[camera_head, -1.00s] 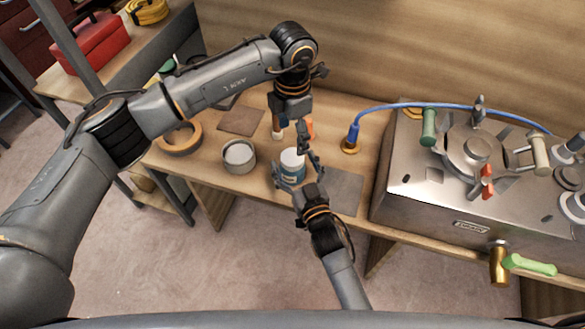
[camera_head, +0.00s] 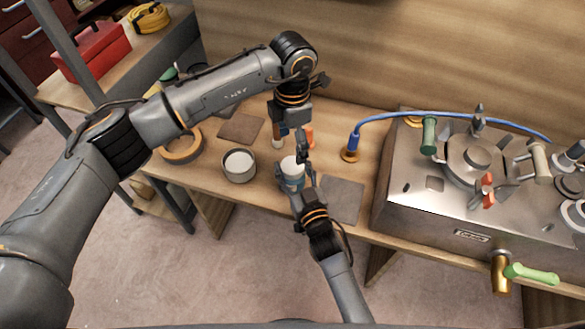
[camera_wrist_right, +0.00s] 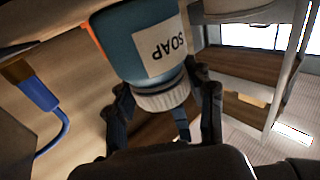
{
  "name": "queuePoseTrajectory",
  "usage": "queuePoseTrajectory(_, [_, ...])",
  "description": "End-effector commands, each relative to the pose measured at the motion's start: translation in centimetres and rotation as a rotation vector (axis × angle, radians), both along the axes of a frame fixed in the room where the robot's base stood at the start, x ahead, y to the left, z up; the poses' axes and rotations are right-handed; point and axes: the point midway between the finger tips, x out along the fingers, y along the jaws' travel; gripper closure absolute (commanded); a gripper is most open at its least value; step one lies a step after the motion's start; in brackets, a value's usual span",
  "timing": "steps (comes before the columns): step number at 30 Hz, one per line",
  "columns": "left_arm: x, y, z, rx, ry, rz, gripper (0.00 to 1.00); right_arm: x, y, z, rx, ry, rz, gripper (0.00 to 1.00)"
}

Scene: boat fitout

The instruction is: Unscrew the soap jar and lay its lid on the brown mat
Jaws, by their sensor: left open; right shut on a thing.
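The brown mat (camera_head: 240,128) lies bare at the back left of the bench.
A grey round tin (camera_head: 239,167) stands left of the jar, with a tape roll (camera_head: 181,148) beyond it. A grey mat (camera_head: 342,199) lies to the right. An orange item (camera_head: 309,136) is behind. A steel box (camera_head: 430,195) with valves and a blue hose (camera_head: 356,134) fill the right.

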Motion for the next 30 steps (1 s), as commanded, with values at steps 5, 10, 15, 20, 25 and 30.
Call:
queuePoseTrajectory(5, [0.0,-0.1,-0.1,-0.003,0.001,-0.187,0.26,0.0,0.0,0.0,-0.001,0.001,0.000,1.00])
queuePoseTrajectory(10, [0.0,0.0,-0.2,-0.002,0.001,-0.330,0.26,0.0,0.0,0.0,-0.001,0.001,0.000,1.00])
queuePoseTrajectory(15, [0.0,0.0,-1.7,-0.001,0.004,-0.360,0.26,0.0,0.0,-0.1,-0.001,0.001,0.000,1.00])
queuePoseTrajectory(20, [-0.1,0.0,-4.3,-0.001,0.005,-0.359,0.26,0.0,0.0,0.0,-0.001,0.001,0.000,1.00])
queuePoseTrajectory(25, [0.0,0.0,-6.6,-0.001,0.003,-0.357,0.26,0.0,0.0,0.0,-0.001,0.001,0.000,1.00])
queuePoseTrajectory(30, [0.0,0.0,-7.8,-0.002,0.002,-0.358,0.26,0.0,0.0,0.0,-0.001,0.001,0.000,1.00])
